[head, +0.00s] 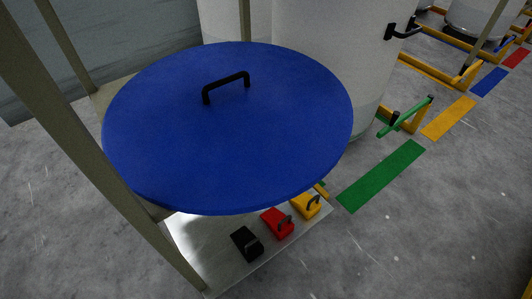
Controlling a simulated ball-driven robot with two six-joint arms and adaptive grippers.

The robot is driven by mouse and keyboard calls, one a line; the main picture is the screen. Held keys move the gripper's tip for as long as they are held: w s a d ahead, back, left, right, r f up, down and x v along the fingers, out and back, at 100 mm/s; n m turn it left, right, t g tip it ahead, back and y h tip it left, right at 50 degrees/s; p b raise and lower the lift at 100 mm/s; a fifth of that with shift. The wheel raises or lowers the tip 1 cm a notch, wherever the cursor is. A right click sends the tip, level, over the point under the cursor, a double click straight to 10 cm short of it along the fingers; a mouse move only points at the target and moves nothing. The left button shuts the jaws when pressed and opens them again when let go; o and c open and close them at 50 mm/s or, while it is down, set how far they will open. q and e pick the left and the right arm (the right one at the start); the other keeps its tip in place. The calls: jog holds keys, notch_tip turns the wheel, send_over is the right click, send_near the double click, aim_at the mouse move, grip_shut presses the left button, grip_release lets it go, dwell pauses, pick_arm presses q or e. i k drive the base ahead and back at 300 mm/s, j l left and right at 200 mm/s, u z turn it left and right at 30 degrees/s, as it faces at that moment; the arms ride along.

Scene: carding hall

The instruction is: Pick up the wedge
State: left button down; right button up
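One is black (243,240), one is red (272,221) and one is yellow (301,207). They sit just beyond the near edge of a large round blue lid (190,150), which hides part of the plate behind them. I cannot tell which one the task means. Neither of my grippers is in view, and nothing is seen touching the blocks.
The blue lid has a black handle (226,85). Beige posts (62,120) stand at the left. A white drum (325,50) stands behind the lid. Yellow floor frames (413,112), a green bar (412,113) and coloured floor strips (381,176) lie to the right. Grey floor is open at lower right.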

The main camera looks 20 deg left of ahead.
aim_at(277, 217)
jog(key=u, duration=1.4)
jog(key=l+u, duration=0.6)
jog(key=u, duration=0.15)
jog(key=l+u, duration=0.4)
jog(key=k+l+u, duration=0.1)
jog(key=u, duration=0.25)
jog(key=k+l+u, duration=0.1)
jog(key=l, duration=0.35)
jog(key=k+l+u, duration=0.1)
jog(key=k+l, duration=0.25)
jog(key=k+l+u, duration=0.1)
jog(key=l, duration=0.4)
jog(key=k, duration=0.1)
